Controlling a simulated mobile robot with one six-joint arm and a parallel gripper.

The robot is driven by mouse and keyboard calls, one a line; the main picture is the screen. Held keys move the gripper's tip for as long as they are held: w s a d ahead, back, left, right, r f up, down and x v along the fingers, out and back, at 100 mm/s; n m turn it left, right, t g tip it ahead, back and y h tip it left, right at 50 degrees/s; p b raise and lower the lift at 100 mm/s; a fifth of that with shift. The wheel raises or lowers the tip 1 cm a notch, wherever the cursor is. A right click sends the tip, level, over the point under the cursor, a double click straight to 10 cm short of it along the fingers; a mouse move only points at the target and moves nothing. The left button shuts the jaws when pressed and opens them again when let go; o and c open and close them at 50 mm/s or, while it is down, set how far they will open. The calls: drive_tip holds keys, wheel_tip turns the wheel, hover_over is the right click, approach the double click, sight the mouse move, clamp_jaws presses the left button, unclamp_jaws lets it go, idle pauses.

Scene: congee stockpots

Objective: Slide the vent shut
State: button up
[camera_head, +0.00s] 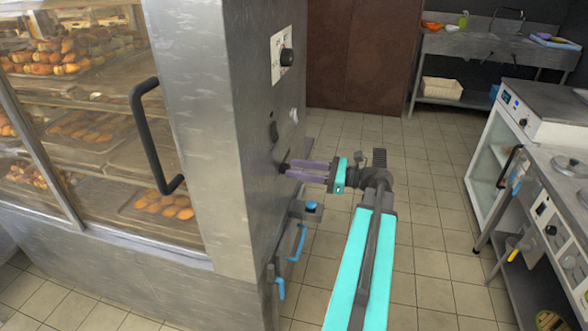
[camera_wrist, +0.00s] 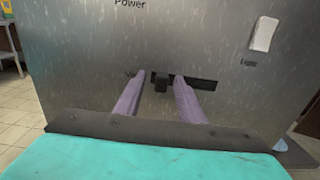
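The vent slider is a small black knob (camera_wrist: 161,82) in a dark horizontal slot (camera_wrist: 203,84) on the cabinet's steel side panel. The knob sits toward the slot's left part, and open slot shows to its right. A label starting with "V" is mostly hidden by a finger. My gripper (camera_wrist: 160,77) has its two purple fingers apart, one on each side of the knob, with a gap visible on both sides. In the head view my gripper (camera_head: 290,170) reaches left to the panel, and the dark knob (camera_head: 283,168) shows at its fingertips.
A white light switch (camera_wrist: 264,34) is at the right of the panel. Blue handles (camera_head: 299,243) jut out below my gripper. A glass pastry cabinet door (camera_head: 100,120) is at the left. Tiled floor is free behind my arm.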

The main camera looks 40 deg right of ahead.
drive_tip(key=v, duration=1.2)
idle(0.3)
drive_tip(key=shift+s, duration=0.1)
